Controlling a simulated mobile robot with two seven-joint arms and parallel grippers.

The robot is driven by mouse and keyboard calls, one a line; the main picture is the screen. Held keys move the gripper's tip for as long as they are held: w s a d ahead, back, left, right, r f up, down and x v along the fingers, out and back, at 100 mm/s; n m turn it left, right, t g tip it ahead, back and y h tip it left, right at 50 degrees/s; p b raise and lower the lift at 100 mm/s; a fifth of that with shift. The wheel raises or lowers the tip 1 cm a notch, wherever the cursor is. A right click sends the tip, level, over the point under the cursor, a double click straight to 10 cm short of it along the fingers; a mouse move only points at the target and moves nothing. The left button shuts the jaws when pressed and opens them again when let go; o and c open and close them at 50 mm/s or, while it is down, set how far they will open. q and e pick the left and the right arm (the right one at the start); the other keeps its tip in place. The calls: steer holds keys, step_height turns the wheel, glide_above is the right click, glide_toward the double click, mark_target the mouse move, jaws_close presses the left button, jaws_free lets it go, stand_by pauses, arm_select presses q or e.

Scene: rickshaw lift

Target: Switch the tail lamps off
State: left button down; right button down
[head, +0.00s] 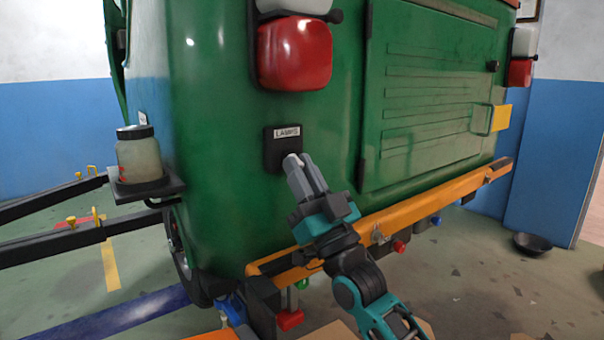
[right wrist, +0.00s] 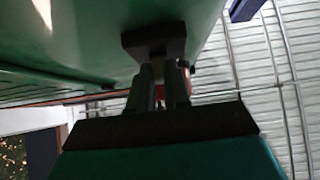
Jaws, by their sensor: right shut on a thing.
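The lamp switch box (head: 282,135), black with a white label reading LAMPS, is fixed to the green rear body of the rickshaw. My right gripper (head: 297,163) is at the box's lower right, shut on the pale switch lever (head: 291,158), of which only the tip shows. In the right wrist view the fingers (right wrist: 165,75) reach the dark box (right wrist: 152,42) and hide the lever. The left tail lamp (head: 294,53), a red lens, is above the box. The right tail lamp (head: 520,72) is at the far right edge of the body. My left gripper is not in view.
An orange bumper (head: 420,208) runs below the body, behind my right arm. A jar (head: 139,155) stands on a small black shelf at the left, beside dark lift arms (head: 60,235). A black bowl (head: 531,243) lies on the floor at right.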

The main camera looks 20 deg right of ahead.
steer(key=c, duration=1.1)
jaws_free()
steer(key=v, duration=1.2)
steer(key=shift+s+d+f, duration=0.1)
steer(key=shift+s+f, duration=0.15)
steer(key=shift+s, duration=0.05)
